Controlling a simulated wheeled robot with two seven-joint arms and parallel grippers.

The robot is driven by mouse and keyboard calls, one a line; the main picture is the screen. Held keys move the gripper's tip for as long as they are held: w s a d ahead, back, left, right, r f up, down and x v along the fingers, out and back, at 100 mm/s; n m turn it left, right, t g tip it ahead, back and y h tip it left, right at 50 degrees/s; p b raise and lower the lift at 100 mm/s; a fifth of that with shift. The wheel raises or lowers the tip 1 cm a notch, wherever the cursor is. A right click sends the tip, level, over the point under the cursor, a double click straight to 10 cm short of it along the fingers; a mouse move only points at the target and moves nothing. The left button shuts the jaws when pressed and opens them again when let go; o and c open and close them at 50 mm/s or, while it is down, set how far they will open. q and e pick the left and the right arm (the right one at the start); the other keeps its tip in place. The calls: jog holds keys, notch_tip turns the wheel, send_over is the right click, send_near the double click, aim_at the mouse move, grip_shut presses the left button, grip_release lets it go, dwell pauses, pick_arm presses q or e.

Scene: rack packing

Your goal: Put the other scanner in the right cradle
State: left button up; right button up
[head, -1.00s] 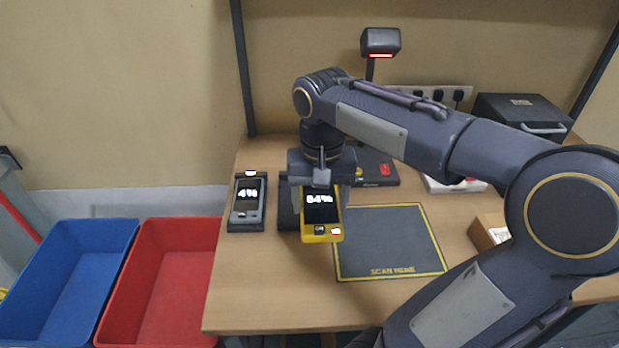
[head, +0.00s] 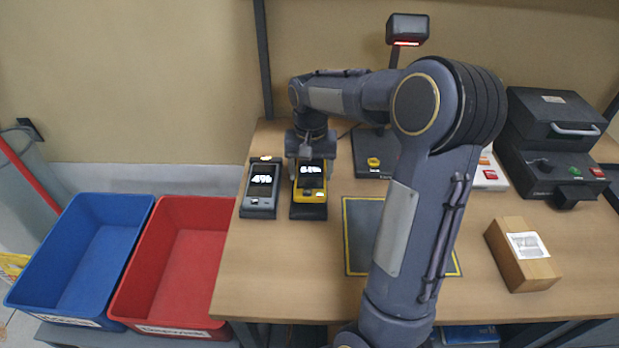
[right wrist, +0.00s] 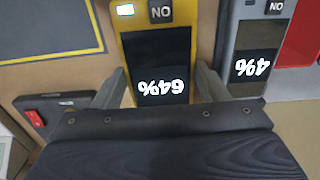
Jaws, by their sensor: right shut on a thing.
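A yellow scanner (head: 311,192), its screen reading 64%, lies face up over the right cradle (head: 308,213). The cradle's dark edge shows at its front and sides; I cannot tell whether the scanner is fully seated. My right gripper (head: 311,168) is shut on the yellow scanner from above. The right wrist view shows the gripper's fingers (right wrist: 164,86) on both sides of the yellow scanner (right wrist: 158,55). A grey scanner (head: 261,188), reading 4%, sits in the left cradle (head: 257,213), just left of it. My left gripper is not in view.
A blue bin (head: 75,255) and a red bin (head: 130,293) stand left of the table (head: 275,285). A bordered dark mat (head: 359,230) lies right of the cradles, partly behind my arm. A cardboard box (head: 515,265) and a dark machine (head: 550,150) are at the right.

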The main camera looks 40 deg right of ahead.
aim_at(309, 172)
jog(key=shift+w+d+f, duration=0.1)
jog(key=shift+w+f, duration=0.25)
jog(key=shift+f, duration=1.55)
jog(key=shift+f, duration=0.1)
jog(key=shift+f, duration=0.15)
jog(key=o, duration=1.2)
jog(key=shift+c, duration=0.2)
